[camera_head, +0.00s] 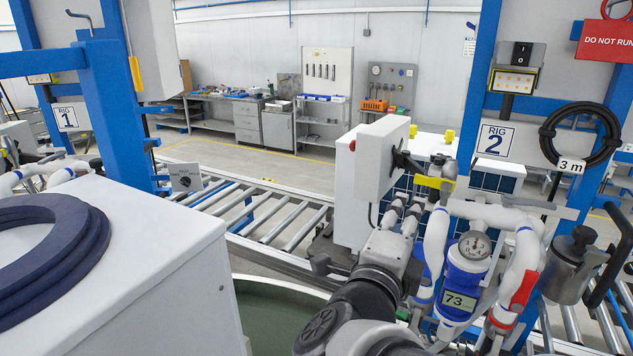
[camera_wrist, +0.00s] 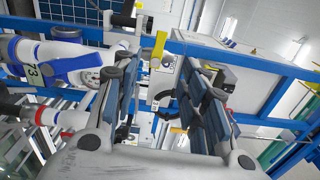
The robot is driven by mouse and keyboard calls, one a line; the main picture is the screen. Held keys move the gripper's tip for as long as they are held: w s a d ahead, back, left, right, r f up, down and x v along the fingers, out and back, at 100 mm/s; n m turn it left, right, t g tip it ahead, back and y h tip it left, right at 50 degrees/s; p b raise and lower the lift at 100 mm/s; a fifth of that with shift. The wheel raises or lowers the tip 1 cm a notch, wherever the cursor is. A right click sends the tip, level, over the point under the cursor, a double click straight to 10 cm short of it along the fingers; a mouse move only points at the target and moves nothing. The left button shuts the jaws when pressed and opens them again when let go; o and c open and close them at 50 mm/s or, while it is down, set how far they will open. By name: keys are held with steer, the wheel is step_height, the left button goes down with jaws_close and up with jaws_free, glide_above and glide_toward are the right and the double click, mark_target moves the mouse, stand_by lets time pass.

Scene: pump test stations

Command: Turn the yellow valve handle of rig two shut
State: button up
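In the wrist view the yellow handle (camera_wrist: 159,48) shows beyond my fingertips, between the two fingers. My gripper (camera_head: 405,212) is just below and left of the handle in the head view. In the wrist view my gripper (camera_wrist: 160,80) is open, with a wide gap and nothing held. I see no contact with the handle.
A blue gauge unit (camera_head: 467,268) reading 73 and a red handle (camera_head: 524,288) sit right of my arm. The white box (camera_head: 380,155) stands close left of the handle. A black cable coil (camera_head: 580,135) and red tag (camera_head: 606,40) hang at right. A roller conveyor (camera_head: 265,215) runs behind.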

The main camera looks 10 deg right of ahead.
mark_target(422, 181)
steer(key=p+x, duration=0.1)
steer(key=x, duration=1.6)
steer(key=shift+d, duration=0.15)
jaws_close()
